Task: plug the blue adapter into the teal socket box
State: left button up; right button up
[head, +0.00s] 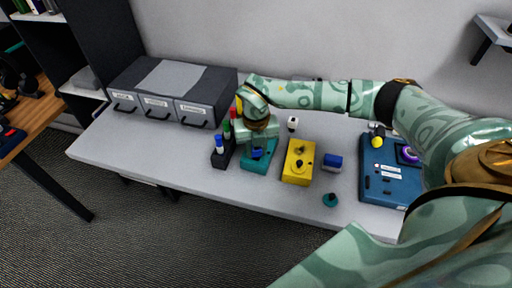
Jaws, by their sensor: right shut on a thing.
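The teal socket box (256,168) stands on the white table near the middle, partly covered by my right gripper. My right gripper (257,149) reaches down from above onto this box. It is shut on a small blue thing, the blue adapter (257,153), which shows between the fingers at the top of the teal box. The picture is too small to tell whether the adapter is seated in the box or just above it. My left gripper is not in view.
A yellow box (298,174) stands just right of the teal box, and a dark rack (222,157) with coloured pieces just left. A blue-grey block (333,162), a teal plug (330,200) and a blue panel (383,188) lie farther right. Grey drawers (160,108) fill the back left.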

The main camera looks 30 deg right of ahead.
jog(key=shift+s+f, duration=0.1)
jog(key=shift+f, duration=0.35)
dwell(0.5)
jog(key=o, duration=1.1)
jog(key=shift+a, duration=0.1)
jog(key=shift+c, duration=0.2)
jog(key=shift+f, duration=0.1)
jog(key=shift+o, duration=0.5)
jog(key=shift+o, duration=1.1)
jog(key=shift+s, duration=0.1)
jog(key=shift+o, duration=0.2)
jog(key=shift+s+d, duration=0.1)
jog(key=shift+d, duration=0.15)
jog(key=shift+a, duration=0.1)
